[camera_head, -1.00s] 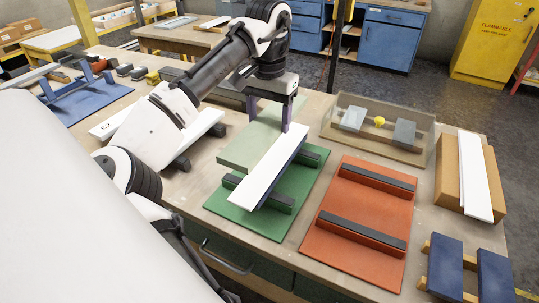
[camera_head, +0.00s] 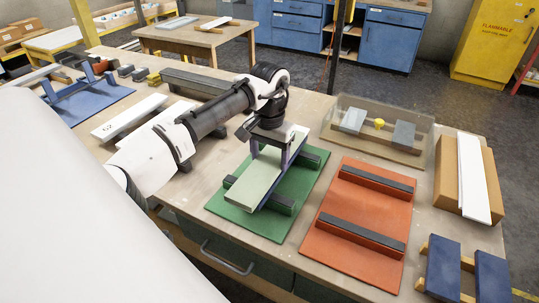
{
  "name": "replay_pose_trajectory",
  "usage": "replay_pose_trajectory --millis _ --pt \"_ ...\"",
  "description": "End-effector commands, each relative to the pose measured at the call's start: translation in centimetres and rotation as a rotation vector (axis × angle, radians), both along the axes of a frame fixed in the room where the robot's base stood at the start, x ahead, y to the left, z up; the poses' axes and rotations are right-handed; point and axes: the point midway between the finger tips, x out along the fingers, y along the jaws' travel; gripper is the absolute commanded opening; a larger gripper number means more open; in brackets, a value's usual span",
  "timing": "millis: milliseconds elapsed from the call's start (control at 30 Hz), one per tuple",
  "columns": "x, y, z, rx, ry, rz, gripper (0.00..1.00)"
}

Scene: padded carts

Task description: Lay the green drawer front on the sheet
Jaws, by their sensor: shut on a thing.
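The green drawer front (camera_head: 247,187), a flat pale green board, lies level over the white sheet (camera_head: 299,135) above the green padded base. It covers most of the sheet; a white strip shows at the far right end. I cannot tell whether the two touch. My gripper (camera_head: 269,169) points down, its two fingers on either side of the drawer front, shut on it. The sheet rests across two dark padded bars (camera_head: 278,203) on the green base (camera_head: 238,220).
An orange base (camera_head: 340,230) with two empty dark bars lies just to the right. Behind it stands a clear-walled tray (camera_head: 378,145). A white board (camera_head: 474,190) on a cardboard box and blue pads (camera_head: 443,268) are further right. White boards (camera_head: 128,119) lie to the left.

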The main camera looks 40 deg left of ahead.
Motion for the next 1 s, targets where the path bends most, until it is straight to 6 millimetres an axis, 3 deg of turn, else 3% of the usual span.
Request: replay_pose_trajectory --millis 100,133,267,667,1000 --pt "0.0 0.0 -0.2 0.0 -0.001 0.0 0.33" --pt "0.0 0.0 -0.2 0.0 0.0 0.0 0.69" --pt "0.0 0.0 -0.2 0.0 0.0 0.0 0.86" --pt "0.0 0.0 0.3 0.0 -0.001 0.0 0.87" --pt "0.1 0.0 7.1 0.0 -0.002 0.0 0.87"
